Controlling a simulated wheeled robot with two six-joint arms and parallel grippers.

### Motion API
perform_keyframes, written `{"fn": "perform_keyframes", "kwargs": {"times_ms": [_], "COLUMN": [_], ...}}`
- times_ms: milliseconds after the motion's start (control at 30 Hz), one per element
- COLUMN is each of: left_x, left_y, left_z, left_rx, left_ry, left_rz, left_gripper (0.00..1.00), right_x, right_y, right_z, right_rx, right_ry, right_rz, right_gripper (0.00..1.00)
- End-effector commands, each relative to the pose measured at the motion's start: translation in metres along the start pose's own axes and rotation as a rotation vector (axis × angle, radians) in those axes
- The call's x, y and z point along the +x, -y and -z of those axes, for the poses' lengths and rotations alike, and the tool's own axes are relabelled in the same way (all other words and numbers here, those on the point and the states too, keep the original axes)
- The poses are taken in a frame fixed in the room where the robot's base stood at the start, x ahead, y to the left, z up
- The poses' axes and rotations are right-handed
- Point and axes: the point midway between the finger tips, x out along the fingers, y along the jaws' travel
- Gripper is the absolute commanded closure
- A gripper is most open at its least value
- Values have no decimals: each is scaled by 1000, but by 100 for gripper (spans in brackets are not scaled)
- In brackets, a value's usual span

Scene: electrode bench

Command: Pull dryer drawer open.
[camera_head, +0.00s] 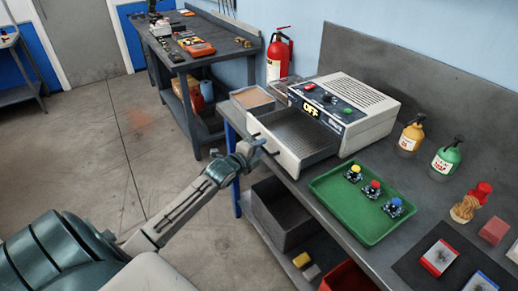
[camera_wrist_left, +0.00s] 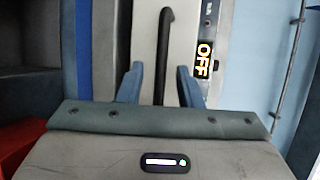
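The dryer (camera_head: 345,105) is a white box with a display reading OFF, standing on the dark bench. Its drawer (camera_head: 298,131) is pulled out toward the left, with its grey mesh floor showing. In the left wrist view the drawer's front (camera_wrist_left: 145,30) is pale and carries a dark bar handle (camera_wrist_left: 165,40). My left gripper (camera_head: 256,148) is at the drawer front. In the left wrist view its two blue fingers (camera_wrist_left: 160,75) stand apart on either side of the handle, with gaps visible. My right gripper is not in view.
A green tray (camera_head: 335,203) with several small coloured-top parts lies right of the drawer. Bottles (camera_head: 446,158) stand farther right. A shallow bin (camera_head: 252,98) sits behind the drawer. A dark open box (camera_head: 283,213) is below the bench edge. The floor at left is clear.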

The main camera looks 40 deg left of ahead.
Motion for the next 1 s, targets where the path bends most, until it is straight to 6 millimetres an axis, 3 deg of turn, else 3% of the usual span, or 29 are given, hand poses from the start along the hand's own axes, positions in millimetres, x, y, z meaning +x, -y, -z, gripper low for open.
{"fn": "perform_keyframes", "kwargs": {"times_ms": [367, 800, 1000], "left_x": [-10, -82, -101], "left_y": [-1, -2, -1], "left_z": [0, 0, -1], "left_rx": [4, 7, 5], "left_ry": [0, -3, 1], "left_rz": [0, -2, -3], "left_gripper": [68, 68, 68], "right_x": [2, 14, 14], "right_y": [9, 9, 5], "right_z": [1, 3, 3], "right_rx": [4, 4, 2], "right_ry": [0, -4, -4], "right_rz": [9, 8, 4], "right_gripper": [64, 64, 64]}}
